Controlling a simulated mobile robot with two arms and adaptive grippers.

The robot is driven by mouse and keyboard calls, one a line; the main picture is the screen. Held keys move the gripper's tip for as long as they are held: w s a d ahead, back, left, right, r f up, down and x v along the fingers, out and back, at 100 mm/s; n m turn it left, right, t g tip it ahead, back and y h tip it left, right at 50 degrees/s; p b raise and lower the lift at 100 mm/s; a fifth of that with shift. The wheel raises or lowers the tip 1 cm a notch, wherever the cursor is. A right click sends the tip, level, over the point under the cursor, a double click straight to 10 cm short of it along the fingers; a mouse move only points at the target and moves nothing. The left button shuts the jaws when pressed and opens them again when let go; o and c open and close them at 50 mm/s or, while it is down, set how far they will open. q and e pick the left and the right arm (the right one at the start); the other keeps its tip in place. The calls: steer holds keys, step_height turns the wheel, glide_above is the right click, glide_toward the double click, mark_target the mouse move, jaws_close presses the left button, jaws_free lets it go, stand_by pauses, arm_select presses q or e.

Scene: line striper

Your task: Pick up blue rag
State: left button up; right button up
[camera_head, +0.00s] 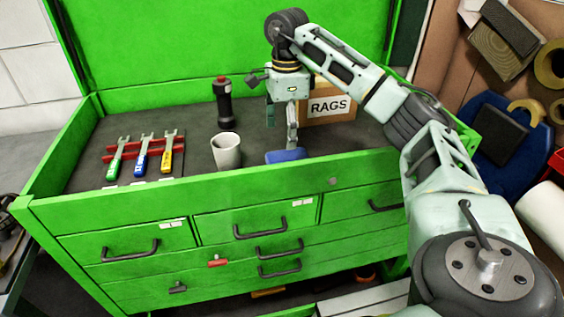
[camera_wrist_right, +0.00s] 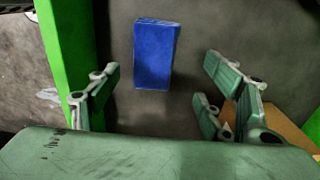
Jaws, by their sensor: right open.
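The blue rag (camera_head: 287,156) is a folded blue block lying on the dark top of the green tool chest, close to its front wall. In the right wrist view the blue rag (camera_wrist_right: 154,55) lies beyond and between the spread fingers, touching neither. My right gripper (camera_head: 291,140) is over the chest top, pointing down just above the rag, open and empty. In the right wrist view its fingers (camera_wrist_right: 160,85) stand wide apart. The front wall partly hides the rag in the head view. My left gripper is not in view.
A cardboard RAGS box (camera_head: 329,106) stands just behind the right gripper. A pale cup (camera_head: 226,151) and a dark bottle (camera_head: 223,101) stand to the left. Several coloured-handled wrenches (camera_head: 142,157) lie further left. The green front wall (camera_head: 215,182) rises beside the rag.

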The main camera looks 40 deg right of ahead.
mark_target(287, 155)
steer(key=shift+s+f, duration=0.3)
steer(key=shift+f, duration=0.6)
step_height(287, 155, down, 5)
steer(key=shift+s+a+p, duration=0.15)
steer(key=shift+p, duration=0.55)
steer(key=shift+c, duration=0.3)
steer(key=c, duration=1.1)
step_height(287, 155, up, 10)
steer(key=shift+r+b, duration=0.1)
steer(key=shift+b, duration=0.2)
